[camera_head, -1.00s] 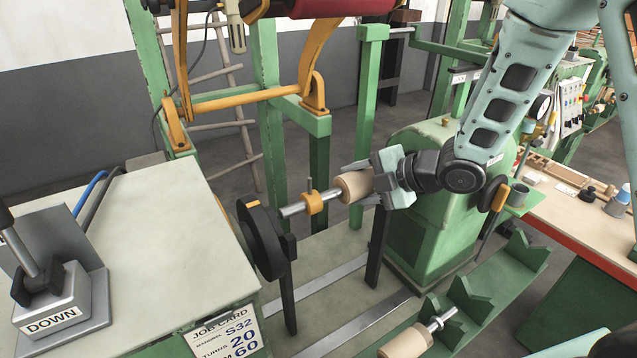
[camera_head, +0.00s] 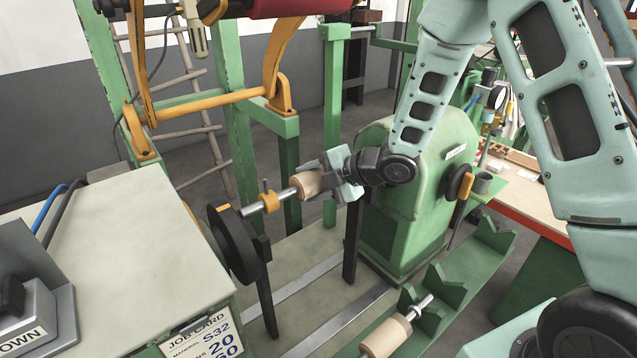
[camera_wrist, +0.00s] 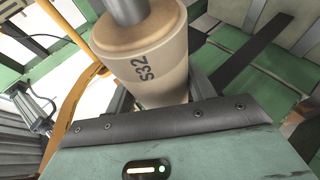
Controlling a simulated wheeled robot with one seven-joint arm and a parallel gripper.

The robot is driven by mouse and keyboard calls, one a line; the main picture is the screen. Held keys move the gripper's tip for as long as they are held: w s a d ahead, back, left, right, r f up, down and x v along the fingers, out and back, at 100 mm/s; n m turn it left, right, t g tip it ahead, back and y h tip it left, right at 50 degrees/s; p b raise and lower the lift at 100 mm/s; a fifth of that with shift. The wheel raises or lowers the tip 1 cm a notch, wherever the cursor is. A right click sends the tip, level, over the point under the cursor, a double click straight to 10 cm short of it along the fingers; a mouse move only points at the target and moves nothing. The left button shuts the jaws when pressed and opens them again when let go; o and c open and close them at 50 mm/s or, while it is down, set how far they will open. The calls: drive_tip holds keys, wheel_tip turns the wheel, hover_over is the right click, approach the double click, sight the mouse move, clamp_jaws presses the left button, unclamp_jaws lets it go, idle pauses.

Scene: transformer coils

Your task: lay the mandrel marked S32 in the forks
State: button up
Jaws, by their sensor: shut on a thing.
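My gripper (camera_head: 322,180) is shut on the wooden body of a mandrel (camera_head: 307,184). In the wrist view this mandrel (camera_wrist: 143,62) shows the mark S32. Its metal shaft points left, with an orange collar (camera_head: 269,202) around it, and its left end is near the black disc (camera_head: 232,245). Two black uprights, which look like the forks, stand below: a left one (camera_head: 266,300) beside the disc and a right one (camera_head: 351,235) under my gripper. The mandrel appears above them; I cannot tell whether it touches either. Their tops are partly hidden.
Another wooden mandrel (camera_head: 386,338) lies on a green rack with V notches (camera_head: 440,291) at lower right. A green housing (camera_head: 400,225) stands behind my gripper. A grey-topped cabinet (camera_head: 120,235) with a job card (camera_head: 200,340) reading S32 is at left.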

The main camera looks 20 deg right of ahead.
drive_tip(key=shift+f+b, duration=2.3)
drive_tip(key=shift+f, duration=0.3)
drive_tip(key=shift+f+b, duration=0.2)
drive_tip(key=shift+b, duration=0.1)
drive_tip(key=o, duration=1.5)
drive_tip(key=shift+s+f, duration=0.1)
drive_tip(key=shift+d, duration=0.1)
drive_tip(key=b+v, duration=0.1)
drive_tip(key=v, duration=1.6)
drive_tip(key=shift+s+d+b, duration=0.1)
drive_tip(key=shift+b, duration=0.3)
